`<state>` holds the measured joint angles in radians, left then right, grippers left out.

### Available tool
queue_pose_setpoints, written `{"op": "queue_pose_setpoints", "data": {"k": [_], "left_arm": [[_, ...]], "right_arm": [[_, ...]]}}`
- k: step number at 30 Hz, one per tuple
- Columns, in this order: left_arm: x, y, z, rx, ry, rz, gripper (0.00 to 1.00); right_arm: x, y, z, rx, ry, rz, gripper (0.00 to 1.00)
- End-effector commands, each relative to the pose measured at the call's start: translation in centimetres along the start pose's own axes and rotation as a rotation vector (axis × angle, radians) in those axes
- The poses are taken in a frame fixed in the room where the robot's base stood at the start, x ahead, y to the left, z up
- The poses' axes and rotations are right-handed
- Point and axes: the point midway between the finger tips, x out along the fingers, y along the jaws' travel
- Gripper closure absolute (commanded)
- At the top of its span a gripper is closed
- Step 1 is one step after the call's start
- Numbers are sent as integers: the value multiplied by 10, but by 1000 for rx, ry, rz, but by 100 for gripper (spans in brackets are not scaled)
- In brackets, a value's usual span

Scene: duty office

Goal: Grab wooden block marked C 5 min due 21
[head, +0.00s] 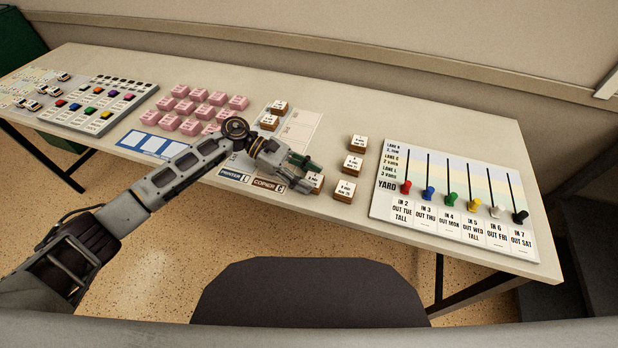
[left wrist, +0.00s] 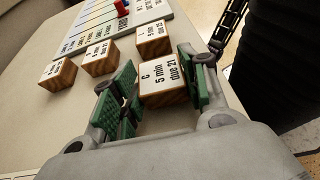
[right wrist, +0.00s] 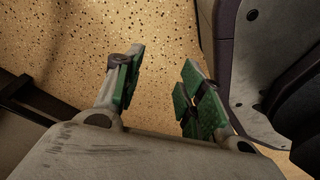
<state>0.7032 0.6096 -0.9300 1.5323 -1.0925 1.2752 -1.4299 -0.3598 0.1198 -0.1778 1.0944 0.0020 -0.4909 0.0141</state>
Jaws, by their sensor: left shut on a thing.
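The wooden block marked "C 5 min due 21" (left wrist: 163,76) has a white printed top and brown sides. In the left wrist view it sits between the green finger pads of my left gripper, which is shut on it. In the head view my left gripper (head: 303,171) is low at the table's front part, and the block (head: 315,183) shows partly beyond its fingers. I cannot tell whether it still touches the table. My right gripper (right wrist: 163,72) is open and empty above the speckled floor, seen only in the right wrist view.
Similar blocks stand to the right: a near one (head: 344,191), a middle one (head: 352,165) and a far one (head: 358,144). The yard board (head: 455,196) with coloured pegs lies beyond. A dark chair back (head: 310,293) stands in front.

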Motion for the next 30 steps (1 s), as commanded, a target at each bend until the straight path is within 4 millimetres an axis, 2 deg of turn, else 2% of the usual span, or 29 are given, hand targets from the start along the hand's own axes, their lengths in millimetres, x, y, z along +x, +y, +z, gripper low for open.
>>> {"op": "queue_pose_setpoints", "data": {"k": [5,12,17,20,30], "left_arm": [[-4,0,9,2,0,1,80],[-14,1,32,3,0,2,80],[-35,1,21,-1,2,3,80],[-51,1,14,-3,2,4,80],[-117,1,-13,-2,1,4,80]], "right_arm": [[0,0,0,0,0,0,60],[0,0,-2,0,1,0,60],[1,0,-4,0,-7,0,60],[-1,-1,-13,0,1,-1,60],[-12,-8,-35,1,-4,-10,60]]}}
